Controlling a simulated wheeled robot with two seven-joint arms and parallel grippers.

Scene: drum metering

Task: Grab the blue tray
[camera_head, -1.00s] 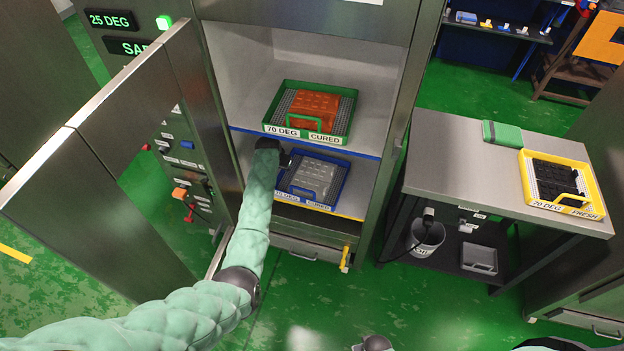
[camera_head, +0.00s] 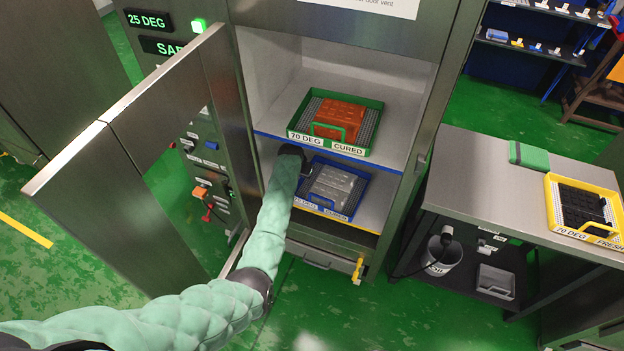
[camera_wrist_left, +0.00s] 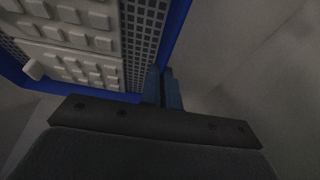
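The blue tray (camera_head: 349,214) sits on the lower shelf of the open cabinet, with a grey block-patterned piece (camera_head: 332,187) and a label on its front. My left gripper (camera_head: 308,171) reaches in at the tray's left side, its fingers mostly hidden by my arm in the head view. In the left wrist view, the fingers (camera_wrist_left: 162,88) are close together at a corner of the blue rim (camera_wrist_left: 174,38), and the rim runs in between them. They look shut on it. The tray appears to rest flat. My right gripper is not in view.
A green tray (camera_head: 373,133) with an orange piece stands on the shelf above. The open cabinet door (camera_head: 130,190) is at the left.

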